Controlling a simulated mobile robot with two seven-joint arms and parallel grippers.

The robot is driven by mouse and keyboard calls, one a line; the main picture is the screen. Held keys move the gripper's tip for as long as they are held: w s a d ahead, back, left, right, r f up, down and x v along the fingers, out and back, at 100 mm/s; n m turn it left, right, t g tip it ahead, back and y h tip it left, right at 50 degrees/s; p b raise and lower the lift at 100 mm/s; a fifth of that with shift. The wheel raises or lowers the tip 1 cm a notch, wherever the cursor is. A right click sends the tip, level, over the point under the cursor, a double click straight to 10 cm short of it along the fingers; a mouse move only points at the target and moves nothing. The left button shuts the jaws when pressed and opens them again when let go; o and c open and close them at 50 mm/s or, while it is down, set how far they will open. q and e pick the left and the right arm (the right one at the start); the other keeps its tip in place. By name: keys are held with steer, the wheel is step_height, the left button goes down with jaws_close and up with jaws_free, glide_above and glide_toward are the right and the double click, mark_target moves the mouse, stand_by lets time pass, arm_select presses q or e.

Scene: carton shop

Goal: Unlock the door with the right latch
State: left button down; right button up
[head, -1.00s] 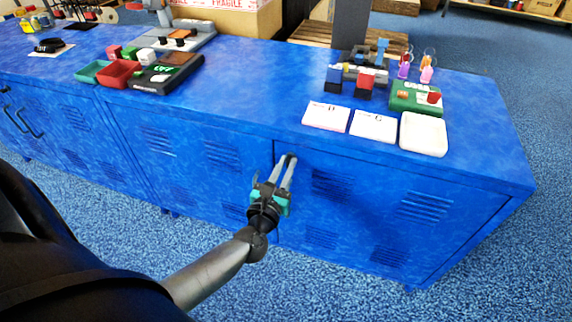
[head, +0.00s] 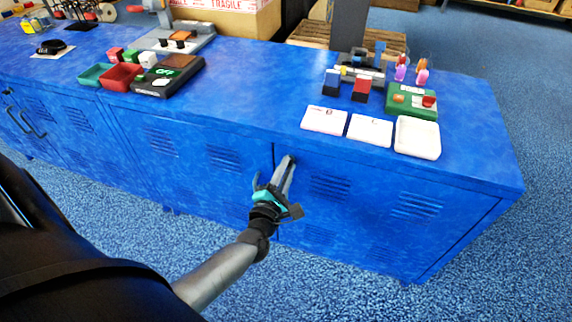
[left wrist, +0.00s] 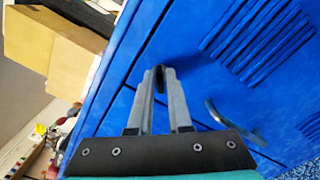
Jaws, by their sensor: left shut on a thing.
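The blue cabinet's right door (head: 385,212) is closed, with louvred vents. My left gripper (head: 289,163) is at this door's upper left corner, just below the cabinet top. In the left wrist view my left gripper (left wrist: 160,78) is shut on a small dark latch (left wrist: 158,70), whose tip shows between the two fingers. The fingers hide most of the latch. A grey bar handle (left wrist: 230,122) on the door shows beside the fingers in the left wrist view. My right gripper is not in view.
On the cabinet top stand white tiles (head: 371,130), a green box (head: 412,100), a red tray (head: 121,76) and a black device (head: 165,82). Blue carpet in front of the cabinet is clear. Another door with black handles (head: 25,122) is at far left.

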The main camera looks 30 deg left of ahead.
arm_select(q)
steer(key=shift+f+m+p, duration=0.1)
steer(key=shift+m+p, duration=1.15)
steer(key=shift+m, duration=2.65)
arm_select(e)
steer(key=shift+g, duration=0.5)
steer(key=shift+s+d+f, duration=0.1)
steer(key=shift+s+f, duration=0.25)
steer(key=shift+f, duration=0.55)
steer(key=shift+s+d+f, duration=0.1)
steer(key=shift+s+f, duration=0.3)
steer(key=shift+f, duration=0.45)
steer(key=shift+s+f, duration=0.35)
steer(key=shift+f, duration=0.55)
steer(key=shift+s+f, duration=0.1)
arm_select(q)
steer(key=c, duration=0.9)
jaws_free()
steer(key=shift+c, duration=0.2)
steer(key=p+v, duration=0.3)
steer(key=v, duration=1.2)
steer(key=shift+s, duration=0.2)
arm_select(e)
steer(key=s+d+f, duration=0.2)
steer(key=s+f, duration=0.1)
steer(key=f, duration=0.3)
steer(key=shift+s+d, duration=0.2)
